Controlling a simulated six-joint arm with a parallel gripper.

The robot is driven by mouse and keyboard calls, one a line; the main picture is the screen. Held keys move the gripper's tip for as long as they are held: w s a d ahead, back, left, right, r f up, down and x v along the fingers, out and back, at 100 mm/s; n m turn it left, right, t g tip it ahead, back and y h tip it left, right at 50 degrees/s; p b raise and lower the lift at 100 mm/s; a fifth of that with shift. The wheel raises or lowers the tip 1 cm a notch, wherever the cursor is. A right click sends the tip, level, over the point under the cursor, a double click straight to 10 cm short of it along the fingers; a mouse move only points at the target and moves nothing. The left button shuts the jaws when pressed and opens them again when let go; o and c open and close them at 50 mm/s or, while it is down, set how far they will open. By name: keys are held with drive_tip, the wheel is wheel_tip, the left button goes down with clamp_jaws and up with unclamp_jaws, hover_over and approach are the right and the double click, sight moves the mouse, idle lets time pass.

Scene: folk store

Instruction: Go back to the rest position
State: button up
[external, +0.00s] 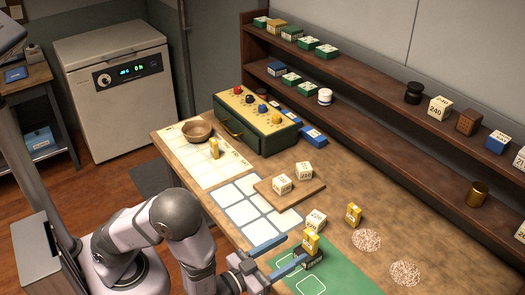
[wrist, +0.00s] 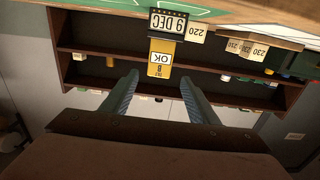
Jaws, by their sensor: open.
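My gripper (external: 296,249) is open and empty over the front of the wooden bench (external: 345,205). Its two blue-grey fingers also show spread apart in the wrist view (wrist: 158,90). A yellow block marked OK (wrist: 161,58) stands just beyond the fingertips, in line with the gap between them. It shows in the external view (external: 311,240) on a dark base (external: 312,260), near the fingertips. The base reads 9 DEC in the wrist view (wrist: 168,22). The wrist picture is upside down.
A cream block marked 220 (external: 316,220) and another yellow block (external: 353,214) stand close by. A green mat (external: 345,272) lies beneath. A board with two cream blocks (external: 262,190), a green control box (external: 257,122) and loaded shelves (external: 350,100) lie farther back.

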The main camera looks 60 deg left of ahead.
idle(0.3)
drive_tip(key=w+r+g+p, duration=0.1)
drive_tip(key=w+r, duration=0.1)
drive_tip(key=w, duration=0.1)
drive_tip(key=w+r+n+g+p, duration=0.1)
drive_tip(key=w+r+p, duration=0.1)
drive_tip(key=w, duration=0.1)
drive_tip(key=w+r+g+p, duration=0.1)
drive_tip(key=w+r+p, duration=0.1)
drive_tip(key=w, duration=0.1)
drive_tip(key=shift+a+n+g, duration=0.35)
drive_tip(key=shift+n+g, duration=0.05)
wheel_tip(320, 180, up, 3)
drive_tip(key=w+a+m+g+h+p, duration=0.1)
drive_tip(key=w+a+g+h+p, duration=0.1)
drive_tip(key=g, duration=0.1)
drive_tip(key=s+a+f+g+b, duration=0.1)
drive_tip(key=s+a+f+g, duration=0.2)
drive_tip(key=s, duration=0.5)
drive_tip(key=s+a+f+g+y+b, duration=0.1)
drive_tip(key=s+a+f+g, duration=0.3)
drive_tip(key=s+a, duration=0.4)
drive_tip(key=s+a+f+g+y+b, duration=0.1)
drive_tip(key=s+a+f+g, duration=0.3)
drive_tip(key=s, duration=0.6)
drive_tip(key=shift+s+a+f+m+b, duration=0.2)
drive_tip(key=shift+a+f+m+b, duration=0.25)
drive_tip(key=shift+a, duration=0.2)
